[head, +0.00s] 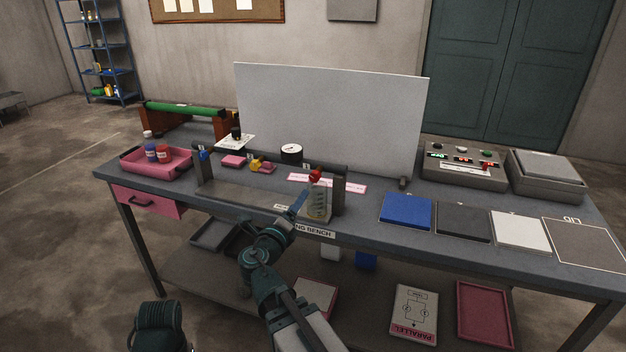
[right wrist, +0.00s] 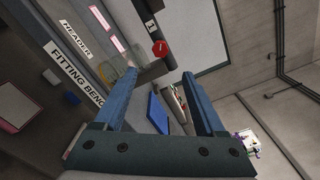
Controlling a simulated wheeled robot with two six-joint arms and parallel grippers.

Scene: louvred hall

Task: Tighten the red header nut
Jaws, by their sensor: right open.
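A pale, see-through piece (head: 317,203) with markings stands below the nut. My left gripper does not show.
The bench holds a pink tray (head: 178,171) with small bottles at left, a round gauge (head: 291,152), and a white upright panel (head: 330,115) behind. Blue (head: 406,211), dark and white squares lie at right. A control box (head: 463,167) stands at the back right.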

